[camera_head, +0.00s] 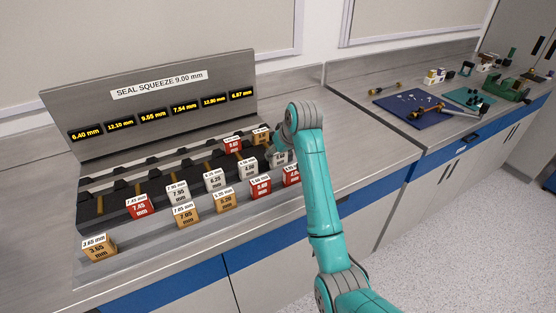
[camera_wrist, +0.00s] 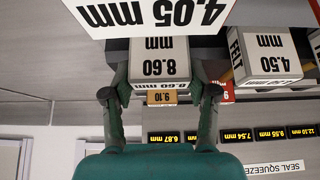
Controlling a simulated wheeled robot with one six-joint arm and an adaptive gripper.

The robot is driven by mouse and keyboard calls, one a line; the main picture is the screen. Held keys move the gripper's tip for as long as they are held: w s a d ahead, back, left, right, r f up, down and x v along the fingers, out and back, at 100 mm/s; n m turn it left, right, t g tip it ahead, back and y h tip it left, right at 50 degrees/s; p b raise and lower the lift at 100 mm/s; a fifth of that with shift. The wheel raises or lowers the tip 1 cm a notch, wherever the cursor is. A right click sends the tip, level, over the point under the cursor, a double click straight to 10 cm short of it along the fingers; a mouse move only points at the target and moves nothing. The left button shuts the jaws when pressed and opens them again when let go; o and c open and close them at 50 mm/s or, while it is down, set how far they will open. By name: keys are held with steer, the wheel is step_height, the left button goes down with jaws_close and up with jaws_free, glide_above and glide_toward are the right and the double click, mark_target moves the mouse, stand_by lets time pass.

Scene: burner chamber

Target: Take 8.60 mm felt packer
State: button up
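In the wrist view, which is upside down, a pale block marked 8.60 mm (camera_wrist: 160,62) sits between the two fingers of my gripper (camera_wrist: 160,75). One finger is close along each side of it. I cannot tell whether the fingers press on it or stand slightly apart. No word "felt" is readable on this block. In the head view my gripper (camera_head: 276,150) is over the right part of the block rows.
A white felt 4.50 mm block (camera_wrist: 268,55) and a tan 9.10 block (camera_wrist: 162,97) are near. The stepped rack (camera_head: 115,205) holds several red, white and tan blocks below a display panel (camera_head: 160,100).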

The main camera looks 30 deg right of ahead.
steer(key=shift+c, duration=1.3)
